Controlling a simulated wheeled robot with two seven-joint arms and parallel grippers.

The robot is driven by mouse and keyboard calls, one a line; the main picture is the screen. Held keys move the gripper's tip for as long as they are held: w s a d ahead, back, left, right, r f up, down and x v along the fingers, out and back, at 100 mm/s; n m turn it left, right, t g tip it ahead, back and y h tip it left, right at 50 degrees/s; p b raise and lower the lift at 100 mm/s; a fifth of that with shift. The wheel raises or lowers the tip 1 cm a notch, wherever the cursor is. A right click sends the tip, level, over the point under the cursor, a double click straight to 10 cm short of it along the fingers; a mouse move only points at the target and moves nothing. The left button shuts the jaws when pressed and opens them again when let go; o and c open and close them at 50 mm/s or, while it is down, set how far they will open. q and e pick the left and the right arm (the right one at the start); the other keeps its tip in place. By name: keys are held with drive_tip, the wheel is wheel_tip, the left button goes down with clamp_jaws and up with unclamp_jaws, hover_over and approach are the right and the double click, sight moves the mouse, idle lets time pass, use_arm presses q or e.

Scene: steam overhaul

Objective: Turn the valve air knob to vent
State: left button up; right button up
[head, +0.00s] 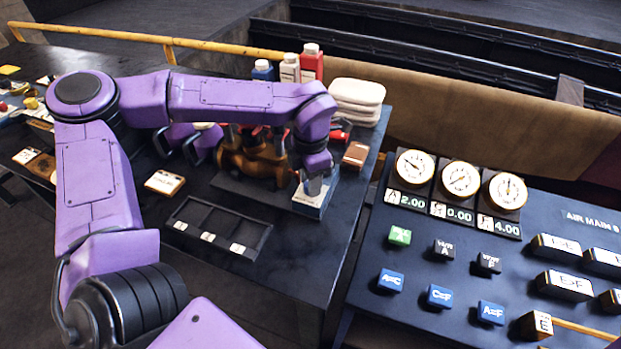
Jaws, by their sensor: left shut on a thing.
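My left gripper (315,186) points down at the right end of the dark workbench, its grey fingers shut at the top of a small pale-topped box (309,206). The valve air knob is hidden by the fingers, so I cannot see its pointing direction. The box stands beside an orange-brown valve body (248,158) with red parts, partly behind my left arm. My right gripper is not in view.
A control panel (377,306) with three gauges and several labelled buttons stands to the right. A dark three-slot tray (262,243) lies in front of the valve. Bottles (312,65) and folded white cloths (357,94) stand behind. A small wooden block (356,153) lies right of the gripper.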

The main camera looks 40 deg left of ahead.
use_arm(q)
drive_tip(key=shift+w+r, duration=0.1)
drive_tip(key=shift+r, duration=0.05)
drive_tip(key=o, duration=1)
drive_tip(key=shift+o, duration=0.2)
wheel_tip(320, 180, up, 10)
drive_tip(key=b, duration=0.1)
drive_tip(key=shift+r, duration=0.2)
